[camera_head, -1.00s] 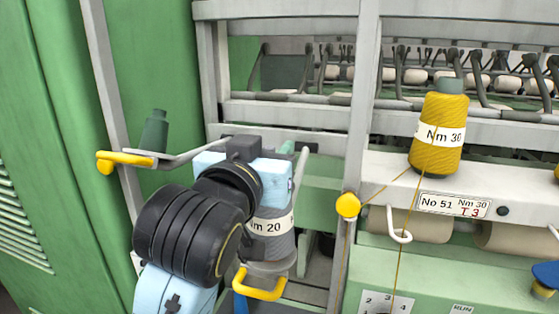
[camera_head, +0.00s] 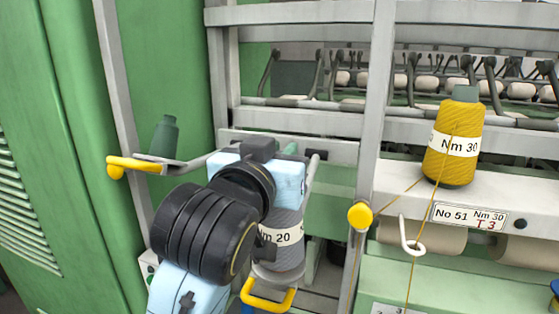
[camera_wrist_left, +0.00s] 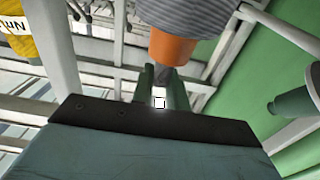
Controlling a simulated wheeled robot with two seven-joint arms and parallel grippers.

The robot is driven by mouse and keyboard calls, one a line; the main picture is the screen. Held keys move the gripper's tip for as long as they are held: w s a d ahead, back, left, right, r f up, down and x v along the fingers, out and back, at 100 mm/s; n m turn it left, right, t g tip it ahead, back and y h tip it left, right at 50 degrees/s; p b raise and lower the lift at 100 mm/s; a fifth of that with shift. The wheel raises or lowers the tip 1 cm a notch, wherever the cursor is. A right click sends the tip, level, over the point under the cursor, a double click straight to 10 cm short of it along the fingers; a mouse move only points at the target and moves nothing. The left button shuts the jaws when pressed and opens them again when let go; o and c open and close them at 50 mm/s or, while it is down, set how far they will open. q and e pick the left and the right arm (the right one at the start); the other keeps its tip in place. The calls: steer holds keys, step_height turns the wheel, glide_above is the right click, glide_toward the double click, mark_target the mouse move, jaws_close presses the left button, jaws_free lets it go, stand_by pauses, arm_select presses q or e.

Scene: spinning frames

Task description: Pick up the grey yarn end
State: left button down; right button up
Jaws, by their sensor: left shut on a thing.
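The grey yarn cone labelled Nm 20 (camera_head: 287,258) stands on a holder with a yellow handle, partly hidden behind my left arm. In the left wrist view the cone (camera_wrist_left: 188,12) shows at the top with its orange tube end (camera_wrist_left: 172,48). My left gripper (camera_head: 291,149) is above the cone in the head view. In the wrist view its green fingers (camera_wrist_left: 162,88) are shut on a small grey piece (camera_wrist_left: 162,74) just by the orange tube, seemingly the grey yarn end. The strand itself is too small to make out. My right gripper is not in view.
A yellow cone labelled Nm 30 (camera_head: 453,142) stands to the right, its yarn running past a yellow knob (camera_head: 360,215) and a white hook (camera_head: 411,243). An empty green tube (camera_head: 165,136) sits on a yellow-ended arm at left. A grey upright post (camera_head: 376,110) stands right of the gripper.

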arm_select(q)
step_height(320, 180, up, 10)
steer(key=shift+f+b, duration=0.15)
steer(key=shift+b, duration=0.15)
